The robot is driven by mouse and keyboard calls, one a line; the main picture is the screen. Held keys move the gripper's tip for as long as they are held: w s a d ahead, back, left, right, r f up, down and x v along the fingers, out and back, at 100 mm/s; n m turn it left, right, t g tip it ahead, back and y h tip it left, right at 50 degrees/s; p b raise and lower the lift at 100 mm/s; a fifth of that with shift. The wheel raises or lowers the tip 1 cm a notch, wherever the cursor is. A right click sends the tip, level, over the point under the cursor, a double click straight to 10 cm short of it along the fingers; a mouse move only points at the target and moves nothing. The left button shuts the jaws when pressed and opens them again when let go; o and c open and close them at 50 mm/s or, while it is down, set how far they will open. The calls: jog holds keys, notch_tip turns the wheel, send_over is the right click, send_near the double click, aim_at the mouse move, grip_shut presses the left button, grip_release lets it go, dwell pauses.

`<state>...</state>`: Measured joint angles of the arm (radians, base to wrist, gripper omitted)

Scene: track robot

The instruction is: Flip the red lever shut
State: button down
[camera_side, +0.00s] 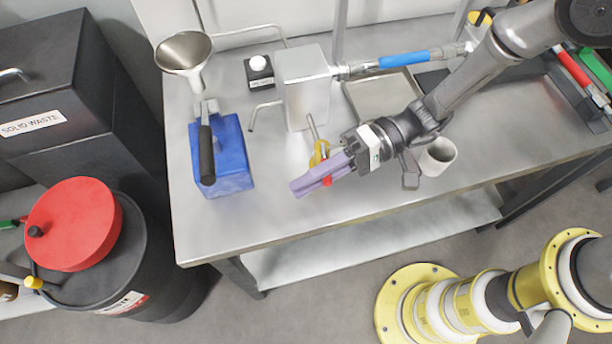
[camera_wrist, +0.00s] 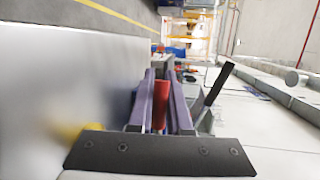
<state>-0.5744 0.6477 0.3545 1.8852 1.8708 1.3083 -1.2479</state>
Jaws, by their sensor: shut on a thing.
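The red lever (camera_side: 327,181) shows only as a small red patch at my gripper (camera_side: 296,190) in the side view. In the wrist view the red lever (camera_wrist: 161,105) stands between the two purple fingers of my gripper (camera_wrist: 162,78), which are shut on it. A yellow part (camera_side: 319,152) sits right beside the fingers, below a grey metal box (camera_side: 303,85) with a thin pipe coming down. The fingers hide most of the lever, so its angle is hard to tell.
A blue block with a black-handled tool (camera_side: 207,150) stands left on the steel table (camera_side: 270,215). A funnel (camera_side: 184,52) is behind it. A white cup (camera_side: 438,156) stands close to my wrist. A blue-sleeved pipe (camera_side: 404,59) runs behind. The front of the table is clear.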

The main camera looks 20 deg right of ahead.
jog(key=shift+s+d+n+g+h, duration=0.15)
jog(key=shift+d+n+g+h, duration=0.15)
jog(key=shift+n+g, duration=0.4)
jog(key=shift+s+d+n+g+h, duration=0.25)
jog(key=shift+n+g, duration=0.25)
jog(key=shift+g, duration=0.3)
jog(key=shift+w, duration=0.1)
jog(key=c, duration=0.8)
grip_release()
jog(key=shift+c, duration=0.2)
jog(key=shift+d, duration=0.1)
jog(key=v, duration=1.3)
jog(key=shift+w+d+r, duration=0.1)
jog(key=shift+d, duration=0.3)
